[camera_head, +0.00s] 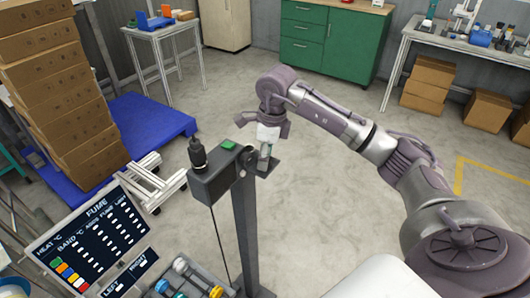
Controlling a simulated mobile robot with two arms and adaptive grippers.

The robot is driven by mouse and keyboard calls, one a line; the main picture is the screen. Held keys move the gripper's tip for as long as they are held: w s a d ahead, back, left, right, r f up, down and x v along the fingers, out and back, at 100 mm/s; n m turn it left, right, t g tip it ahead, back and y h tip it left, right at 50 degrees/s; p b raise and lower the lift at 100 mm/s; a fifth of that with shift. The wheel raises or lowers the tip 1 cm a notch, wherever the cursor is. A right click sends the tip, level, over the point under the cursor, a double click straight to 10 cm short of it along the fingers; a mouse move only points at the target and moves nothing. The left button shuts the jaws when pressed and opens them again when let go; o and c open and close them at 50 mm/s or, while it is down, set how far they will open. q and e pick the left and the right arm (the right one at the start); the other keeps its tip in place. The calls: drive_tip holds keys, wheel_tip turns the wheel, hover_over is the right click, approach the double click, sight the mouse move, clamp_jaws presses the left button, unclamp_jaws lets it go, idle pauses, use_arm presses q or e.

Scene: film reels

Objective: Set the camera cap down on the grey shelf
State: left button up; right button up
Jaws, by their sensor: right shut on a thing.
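My right arm comes in from the right. Its gripper (265,155) points down just right of the top of a dark post (246,225). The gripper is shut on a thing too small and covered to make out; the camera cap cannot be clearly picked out. A small dark grey plate (270,169), perhaps the grey shelf, juts out from the post right under the fingertips. Whether the held thing touches the plate I cannot tell. My left gripper is not in view.
A dark box (215,180) with a black knob and green top piece (228,145) sits beside the post. A sign board (90,240) and a grey tray (160,287) with coloured items are below. Stacked cartons (65,90) stand on a blue pallet (150,127).

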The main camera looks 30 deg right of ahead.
sight(270, 160)
drive_tip(key=shift+f, duration=0.2)
drive_tip(key=o, duration=0.9)
drive_tip(key=shift+r, duration=0.6)
drive_tip(key=shift+s+d+r+b, duration=0.15)
drive_tip(key=shift+r+b, duration=0.1)
drive_tip(key=shift+r, duration=1.6)
drive_tip(key=shift+s+d+r+b, duration=0.2)
drive_tip(key=shift+r+b, duration=0.05)
drive_tip(key=shift+r, duration=1.55)
drive_tip(key=shift+s+d+r+b, duration=0.15)
drive_tip(key=shift+r+b, duration=0.1)
drive_tip(key=shift+r, duration=1.6)
